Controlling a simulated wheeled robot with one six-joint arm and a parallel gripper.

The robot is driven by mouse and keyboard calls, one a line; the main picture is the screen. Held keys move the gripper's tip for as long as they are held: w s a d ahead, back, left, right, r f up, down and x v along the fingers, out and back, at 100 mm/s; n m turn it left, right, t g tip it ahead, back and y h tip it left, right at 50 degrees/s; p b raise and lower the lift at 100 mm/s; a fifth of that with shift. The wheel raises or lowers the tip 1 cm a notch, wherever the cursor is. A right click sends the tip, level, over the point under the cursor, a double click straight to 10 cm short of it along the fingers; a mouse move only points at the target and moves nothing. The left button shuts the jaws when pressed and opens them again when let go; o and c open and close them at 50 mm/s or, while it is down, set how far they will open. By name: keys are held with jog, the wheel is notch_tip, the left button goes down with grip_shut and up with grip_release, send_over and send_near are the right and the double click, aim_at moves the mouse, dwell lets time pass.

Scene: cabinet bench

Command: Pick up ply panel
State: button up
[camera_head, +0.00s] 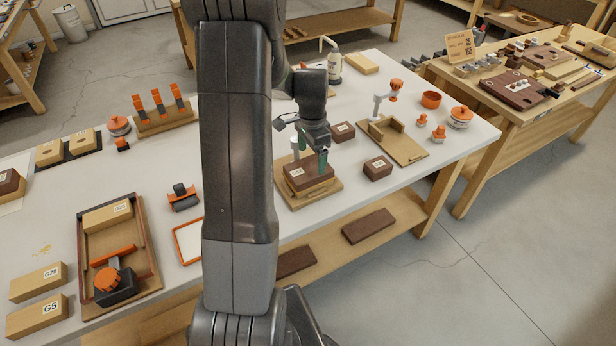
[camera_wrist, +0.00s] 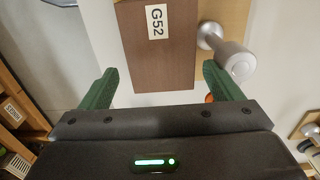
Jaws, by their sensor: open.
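A dark brown wooden block labelled G52 (camera_wrist: 158,60) lies ahead of my gripper in the wrist view. In the head view, this brown block (camera_head: 308,180) sits on a pale wooden base (camera_head: 290,204) on the bench. I cannot tell whether it is the ply panel. My gripper (camera_head: 310,158) is open over the block. In the wrist view, the green fingers of my gripper (camera_wrist: 157,80) stand on either side of its near end, with gaps. Nothing is held. My arm hides part of the bench.
A grey post (camera_wrist: 238,60) stands just right of the block in the wrist view. Other brown blocks (camera_head: 378,168) lie nearby. A clamp stand (camera_head: 390,95) is behind them to the right. A framed tray (camera_head: 150,240) with a pale block is at left.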

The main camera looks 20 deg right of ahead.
aim_at(311, 167)
jog(key=shift+a+f+p, duration=0.15)
jog(key=shift+f+p, duration=0.45)
jog(key=shift+f, duration=2.85)
jog(key=shift+w, duration=0.1)
jog(key=c, duration=0.7)
jog(key=shift+r, duration=0.1)
jog(key=shift+c, duration=0.2)
